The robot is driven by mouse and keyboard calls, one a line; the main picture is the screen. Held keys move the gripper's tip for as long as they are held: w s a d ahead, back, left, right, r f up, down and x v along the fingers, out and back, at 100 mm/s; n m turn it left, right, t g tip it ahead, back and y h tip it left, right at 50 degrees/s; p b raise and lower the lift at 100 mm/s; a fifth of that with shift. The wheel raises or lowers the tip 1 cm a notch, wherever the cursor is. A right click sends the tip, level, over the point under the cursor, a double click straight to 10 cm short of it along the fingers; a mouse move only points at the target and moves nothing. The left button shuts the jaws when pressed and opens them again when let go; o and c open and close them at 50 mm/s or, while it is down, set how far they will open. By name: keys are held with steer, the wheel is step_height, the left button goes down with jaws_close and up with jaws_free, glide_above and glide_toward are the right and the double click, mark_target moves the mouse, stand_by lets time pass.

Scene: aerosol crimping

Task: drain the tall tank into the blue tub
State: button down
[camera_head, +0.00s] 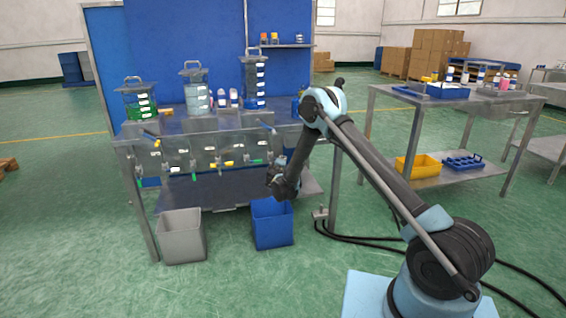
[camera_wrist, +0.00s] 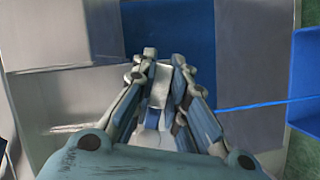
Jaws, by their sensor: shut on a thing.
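The tall tank (camera_head: 254,80), dark with white label strips and a top handle, stands on the bench at the right of three tanks. The blue tub (camera_head: 272,228) is on the floor below the bench front; its inside is mostly hidden. My gripper (camera_head: 279,188) is low at the bench front, just above the tub's rim. In the wrist view the gripper (camera_wrist: 163,68) is shut on a small pale part (camera_wrist: 158,96). The fingers hide most of it, so I cannot tell if it is a valve handle. No liquid stream is visible.
A green-bottomed tank (camera_head: 139,104) and a middle tank (camera_head: 196,92) share the bench. Valves with coloured handles (camera_head: 229,163) line its front panel. A grey tub (camera_head: 182,238) stands left of the blue one. Cables (camera_head: 350,238) lie on the floor at right.

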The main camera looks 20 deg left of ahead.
steer(key=shift+s+a+f+m+g+y, duration=0.25)
steer(key=shift+f+m+g, duration=0.2)
steer(key=shift+m, duration=0.45)
steer(key=shift+s+a+f+m+g+y, duration=0.25)
steer(key=shift+f+m+g, duration=0.25)
steer(key=shift+m, duration=0.4)
steer(key=shift+s+a+f+m+g+y, duration=0.15)
steer(key=shift+a+f+m+g+y, duration=0.25)
steer(key=shift+m, duration=0.5)
steer(key=shift+f, duration=0.1)
steer(key=c, duration=1.6)
jaws_free()
steer(key=v, duration=1.1)
steer(key=shift+s+d, duration=0.1)
steer(key=shift+s, duration=0.3)
